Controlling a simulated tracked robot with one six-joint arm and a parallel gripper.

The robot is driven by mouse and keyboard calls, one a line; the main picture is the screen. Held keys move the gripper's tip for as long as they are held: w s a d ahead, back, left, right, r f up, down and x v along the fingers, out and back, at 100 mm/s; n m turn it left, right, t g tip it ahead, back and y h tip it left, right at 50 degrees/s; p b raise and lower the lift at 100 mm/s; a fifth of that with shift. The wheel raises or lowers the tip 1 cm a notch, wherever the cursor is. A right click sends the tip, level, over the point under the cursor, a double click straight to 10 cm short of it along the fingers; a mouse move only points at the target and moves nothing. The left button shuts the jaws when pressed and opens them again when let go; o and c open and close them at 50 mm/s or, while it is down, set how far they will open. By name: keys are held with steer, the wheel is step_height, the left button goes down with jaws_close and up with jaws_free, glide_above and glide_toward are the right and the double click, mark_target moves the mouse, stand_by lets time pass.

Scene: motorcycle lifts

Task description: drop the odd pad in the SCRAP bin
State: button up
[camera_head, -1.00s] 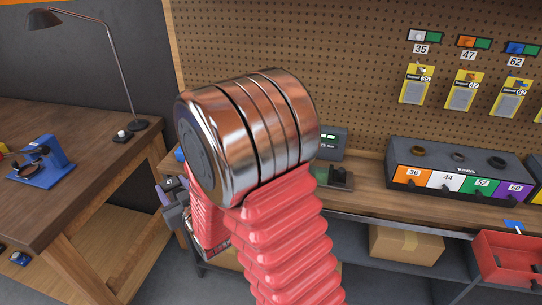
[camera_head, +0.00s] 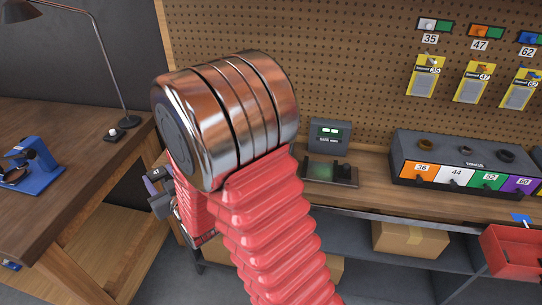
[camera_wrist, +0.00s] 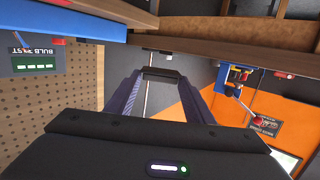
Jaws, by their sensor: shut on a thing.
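My gripper (camera_wrist: 160,80) shows in the wrist view with its two fingers closed on a dark flat piece (camera_wrist: 161,72) that spans between the fingertips; I take it for the pad. In the head view my gripper (camera_head: 159,192) is partly hidden behind my arm, left of centre, between the two benches, and the piece cannot be made out. A red bin (camera_head: 518,266) stands at the right edge in the head view, cut off by the frame, far from my gripper. No SCRAP label is readable on it.
A wooden bench (camera_head: 80,165) with a blue fixture (camera_head: 34,168) and lamp is at left. The back bench carries a small tester (camera_head: 329,134) and a socket block (camera_head: 461,165) with numbered coloured labels. A cardboard box (camera_head: 411,240) sits below. Floor between the benches is partly visible.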

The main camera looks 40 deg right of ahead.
steer(key=s+d+r+h, duration=0.1)
steer(key=s+d+r, duration=0.2)
steer(key=d, duration=0.9)
steer(key=s+d+r+m+h, duration=0.1)
steer(key=s+d+r, duration=0.2)
steer(key=d, duration=0.9)
steer(key=s+d+r+m, duration=0.1)
steer(key=s+d+r, duration=0.2)
steer(key=d, duration=1)
steer(key=shift+s+r+h, duration=0.25)
steer(key=shift+r+h, duration=0.15)
steer(key=shift+r, duration=0.55)
steer(key=shift+f, duration=0.15)
steer(key=shift+f, duration=2.9)
steer(key=o, duration=1.2)
